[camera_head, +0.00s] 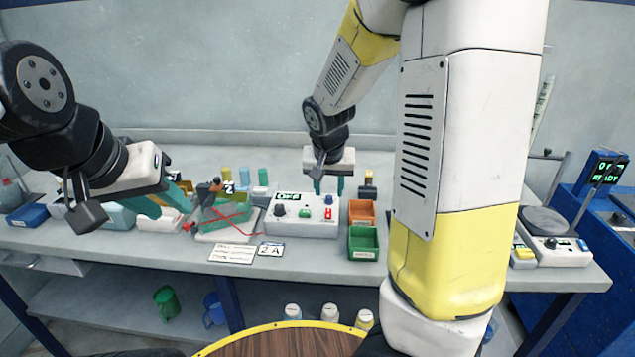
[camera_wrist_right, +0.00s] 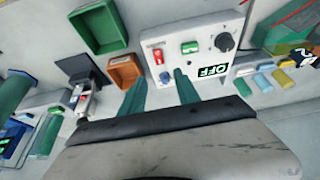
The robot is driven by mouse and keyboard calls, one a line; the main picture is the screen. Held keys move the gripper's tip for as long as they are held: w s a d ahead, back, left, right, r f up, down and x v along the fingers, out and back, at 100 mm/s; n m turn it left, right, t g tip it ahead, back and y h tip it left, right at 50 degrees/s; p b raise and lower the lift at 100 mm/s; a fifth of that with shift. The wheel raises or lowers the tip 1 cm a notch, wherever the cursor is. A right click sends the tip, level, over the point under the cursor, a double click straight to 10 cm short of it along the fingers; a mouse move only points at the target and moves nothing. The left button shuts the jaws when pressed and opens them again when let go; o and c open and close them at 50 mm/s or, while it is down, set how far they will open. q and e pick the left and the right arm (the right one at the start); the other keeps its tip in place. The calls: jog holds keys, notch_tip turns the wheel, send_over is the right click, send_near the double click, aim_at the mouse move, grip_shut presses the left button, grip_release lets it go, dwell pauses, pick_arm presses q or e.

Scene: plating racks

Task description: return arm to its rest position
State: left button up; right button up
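My right gripper (camera_head: 329,187) hangs fingers down just behind and above the white control box (camera_head: 303,226). Its two teal fingers are apart with nothing between them. The right wrist view also shows the open fingers (camera_wrist_right: 160,85), with the box (camera_wrist_right: 192,28) beyond them. My left gripper (camera_head: 184,197) is at the left, tilted down to the right, beside the green rack (camera_head: 228,214) with red wire. Its teal fingers are seen at an angle, so I cannot tell whether they are open or shut.
An orange bin (camera_head: 362,211) and a green bin (camera_head: 364,242) stand right of the control box, whose display reads OFF. Small colored bottles stand behind the rack. A scale (camera_head: 550,248) is at the far right. The wall side behind the bench items is clear.

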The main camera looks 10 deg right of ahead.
jog(key=s+a+r+n+t+y, duration=0.1)
jog(key=s+r+n, duration=0.1)
jog(key=s+r, duration=0.4)
jog(key=s+a+r+n+y, duration=0.1)
jog(key=s+r, duration=0.6)
jog(key=s, duration=0.7)
jog(key=shift+r+n+t+y, duration=0.15)
jog(key=shift+n+t+y, duration=0.25)
jog(key=shift+y, duration=0.3)
